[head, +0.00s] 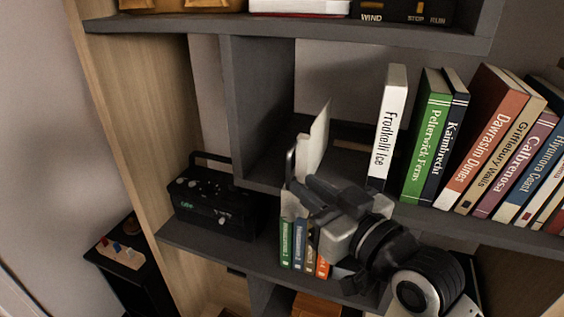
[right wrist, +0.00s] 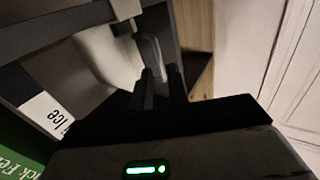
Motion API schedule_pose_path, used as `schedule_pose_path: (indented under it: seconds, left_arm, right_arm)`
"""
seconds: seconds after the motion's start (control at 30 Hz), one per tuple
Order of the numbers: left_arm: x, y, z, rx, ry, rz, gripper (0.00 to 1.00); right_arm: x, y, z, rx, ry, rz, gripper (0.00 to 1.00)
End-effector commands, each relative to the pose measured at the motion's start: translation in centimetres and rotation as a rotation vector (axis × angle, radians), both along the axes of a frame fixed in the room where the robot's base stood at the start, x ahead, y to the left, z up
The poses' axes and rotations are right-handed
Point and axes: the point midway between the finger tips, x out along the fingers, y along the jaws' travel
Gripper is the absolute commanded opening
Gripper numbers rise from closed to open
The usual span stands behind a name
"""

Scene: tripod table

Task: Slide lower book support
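A thin pale upright panel (head: 314,145) stands at the left end of the middle shelf, left of the books. A dark, rounded upright piece (head: 290,168) is close to its left; I cannot tell which of them is the book support. My right gripper (head: 300,184) is in front of and just below the panel, its two fingers slightly apart. In the right wrist view, the fingers (right wrist: 161,78) point towards a grey rounded piece (right wrist: 151,50) and the pale panel (right wrist: 105,50). I see nothing gripped; contact is unclear. My left gripper is out of view.
A white book (head: 391,125) stands to the right of the panel, followed by a green book (head: 425,140) and several others. Small books (head: 299,245) stand below my gripper. A black radio-like box (head: 215,205) sits on the lower left shelf. A grey vertical divider (head: 262,110) is at the left.

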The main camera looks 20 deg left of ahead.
Motion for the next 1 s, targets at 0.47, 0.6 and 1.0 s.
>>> schedule_pose_path:
  seconds: [0.47,0.6,1.0]
  left_arm:
    - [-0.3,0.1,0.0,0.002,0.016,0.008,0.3]
    - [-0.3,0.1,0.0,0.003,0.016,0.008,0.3]
    - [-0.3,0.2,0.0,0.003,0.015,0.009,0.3]
  right_arm:
    - [4.3,6.0,0.0,0.001,0.001,-0.001,0.17]
    - [4.5,6.3,0.0,0.001,-0.001,-0.001,0.17]
    - [4.5,6.2,0.0,0.001,0.001,-0.002,0.0]
